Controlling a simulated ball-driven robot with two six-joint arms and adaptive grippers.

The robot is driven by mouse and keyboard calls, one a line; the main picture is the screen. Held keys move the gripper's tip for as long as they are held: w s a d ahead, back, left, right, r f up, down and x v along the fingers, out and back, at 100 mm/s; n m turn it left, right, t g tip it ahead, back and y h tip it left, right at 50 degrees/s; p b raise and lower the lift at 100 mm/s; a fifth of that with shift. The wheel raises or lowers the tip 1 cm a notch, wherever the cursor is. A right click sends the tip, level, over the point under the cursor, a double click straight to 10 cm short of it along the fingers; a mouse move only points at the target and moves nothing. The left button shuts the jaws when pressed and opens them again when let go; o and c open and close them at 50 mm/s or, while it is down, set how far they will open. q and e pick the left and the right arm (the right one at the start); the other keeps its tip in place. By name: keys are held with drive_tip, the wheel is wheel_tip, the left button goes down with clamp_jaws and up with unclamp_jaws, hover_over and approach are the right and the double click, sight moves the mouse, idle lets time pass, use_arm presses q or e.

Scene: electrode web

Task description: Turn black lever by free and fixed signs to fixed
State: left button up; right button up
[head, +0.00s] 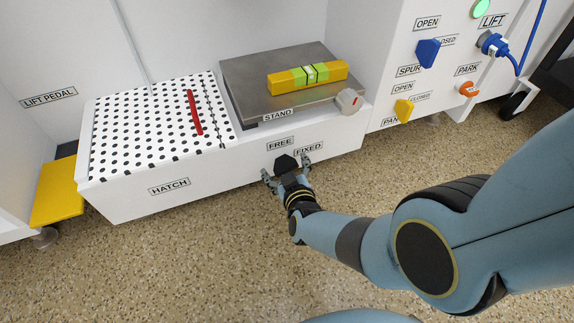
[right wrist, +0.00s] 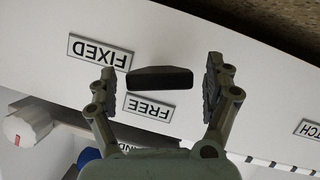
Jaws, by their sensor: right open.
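The black lever (head: 286,163) sits on the front face of the low white box, below the FREE sign (head: 281,143) and left of the FIXED sign (head: 308,149). In the right wrist view the black lever (right wrist: 159,78) shows as a dark bar between the fingers, close to the FREE sign (right wrist: 149,107), with the FIXED sign (right wrist: 100,52) to its left. My right gripper (head: 288,170) is open, its fingers on either side of the lever; it also shows in the right wrist view (right wrist: 160,85). Gaps show between the lever and both fingers. My left gripper is not in view.
Above the lever, a yellow level (head: 307,75) lies on the grey stand plate (head: 245,85), with a round knob (head: 349,101) beside it. A perforated hatch (head: 150,125) with a red handle (head: 194,112) is at left. The speckled floor in front is clear.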

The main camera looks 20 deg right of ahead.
drive_tip(key=shift+c, duration=0.4)
drive_tip(key=c, duration=1.1)
drive_tip(key=shift+m+y, duration=0.6)
drive_tip(key=shift+m, duration=0.2)
drive_tip(key=shift+m+y, duration=0.3)
drive_tip(key=shift+m, duration=0.3)
drive_tip(key=o, duration=1.2)
drive_tip(key=shift+r, duration=0.15)
wheel_tip(320, 180, up, 10)
drive_tip(key=shift+f, duration=0.1)
